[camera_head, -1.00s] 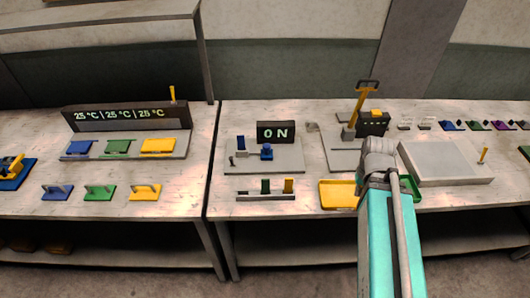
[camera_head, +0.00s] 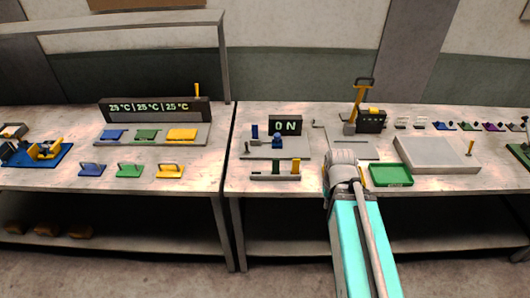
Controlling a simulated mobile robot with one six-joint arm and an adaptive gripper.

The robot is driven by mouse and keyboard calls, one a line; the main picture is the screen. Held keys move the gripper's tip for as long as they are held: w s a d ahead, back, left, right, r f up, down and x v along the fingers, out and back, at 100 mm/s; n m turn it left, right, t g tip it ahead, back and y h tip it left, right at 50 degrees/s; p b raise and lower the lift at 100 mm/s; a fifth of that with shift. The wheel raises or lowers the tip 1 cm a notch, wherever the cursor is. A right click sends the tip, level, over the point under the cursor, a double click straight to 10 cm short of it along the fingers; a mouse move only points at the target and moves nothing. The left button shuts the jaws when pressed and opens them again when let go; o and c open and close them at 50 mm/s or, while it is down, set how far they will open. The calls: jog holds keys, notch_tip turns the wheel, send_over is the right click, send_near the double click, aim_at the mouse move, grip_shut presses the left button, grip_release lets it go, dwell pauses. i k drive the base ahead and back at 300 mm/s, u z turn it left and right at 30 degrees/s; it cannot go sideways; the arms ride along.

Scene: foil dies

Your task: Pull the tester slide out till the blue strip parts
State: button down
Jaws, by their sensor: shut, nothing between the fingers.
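I cannot pick out the tester slide or a blue strip for sure. A grey base plate (camera_head: 362,151) carries a tall yellow lever (camera_head: 356,98) and a black box (camera_head: 371,125) with small green marks. A thin grey handle-like piece (camera_head: 319,126) stands at its left edge. A second grey plate (camera_head: 290,153) holds a small blue block (camera_head: 277,144) in front of a black display (camera_head: 286,125) reading ON. My arm reaches in from the bottom, its grey wrist in front of the lever's plate. My gripper's fingers are hidden behind the wrist.
A temperature display (camera_head: 154,109) and handled coloured blocks are on the left table.

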aim_at(277, 144)
jog(key=u, duration=0.35)
jog(key=k, duration=0.75)
jog(key=u, duration=0.35)
jog(key=i, duration=1.45)
jog(key=z, duration=0.4)
jog(key=i, duration=0.7)
jog(key=z, duration=0.2)
jog(key=k, duration=0.45)
